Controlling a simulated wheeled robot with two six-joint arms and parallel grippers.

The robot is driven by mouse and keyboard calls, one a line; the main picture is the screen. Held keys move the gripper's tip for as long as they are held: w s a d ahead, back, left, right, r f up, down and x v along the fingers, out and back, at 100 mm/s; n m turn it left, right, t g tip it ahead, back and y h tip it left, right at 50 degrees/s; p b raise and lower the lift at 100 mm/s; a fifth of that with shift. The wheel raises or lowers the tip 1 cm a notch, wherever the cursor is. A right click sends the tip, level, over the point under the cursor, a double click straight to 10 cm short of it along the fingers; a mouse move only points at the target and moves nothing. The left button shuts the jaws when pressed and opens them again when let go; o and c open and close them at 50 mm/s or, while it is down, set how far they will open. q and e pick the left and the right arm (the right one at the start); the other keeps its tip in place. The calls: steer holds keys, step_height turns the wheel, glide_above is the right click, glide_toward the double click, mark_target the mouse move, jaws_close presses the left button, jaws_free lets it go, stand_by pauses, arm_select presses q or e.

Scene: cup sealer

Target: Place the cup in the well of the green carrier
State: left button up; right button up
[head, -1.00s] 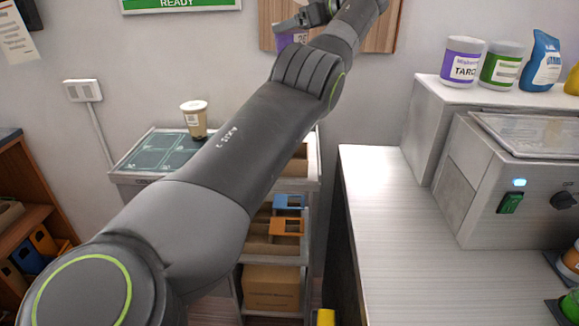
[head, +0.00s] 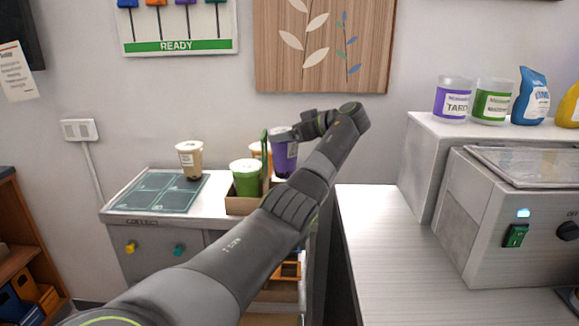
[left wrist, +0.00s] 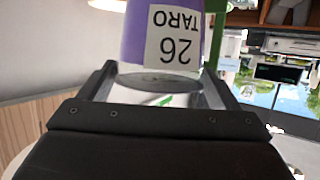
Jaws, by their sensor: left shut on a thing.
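A purple cup (head: 284,158) is held by my left gripper (head: 297,132). In the left wrist view the purple cup (left wrist: 172,45), labelled 26 TARO, sits between the two fingers (left wrist: 158,88). The carrier (head: 240,205) is a brown box with a green upright handle (head: 265,158), on the cart top. The held cup is at the handle's right side; my arm hides its lower end, so I cannot tell whether it touches the carrier. A green cup (head: 245,178) and an orange cup (head: 256,151) stand in the carrier. My right gripper is not in view.
A tan cup (head: 190,158) stands at the back of the dark mat (head: 155,193) on the cart's left. A white counter (head: 390,250) with a sealing machine (head: 515,215) is at right. Jars and pouches stand on the shelf above it.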

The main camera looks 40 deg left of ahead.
mark_target(295, 166)
arm_select(q)
step_height(295, 166, down, 10)
steer(key=shift+r+p, duration=0.1)
steer(key=shift+p, duration=0.85)
steer(key=shift+f, duration=0.25)
steer(key=o, duration=1.6)
steer(key=shift+o, duration=0.2)
steer(key=shift+r, duration=0.2)
steer(key=shift+d, duration=0.35)
steer(key=b+v, duration=0.3)
steer(key=v, duration=0.8)
steer(key=shift+d+b, duration=0.2)
steer(key=shift+b, duration=0.15)
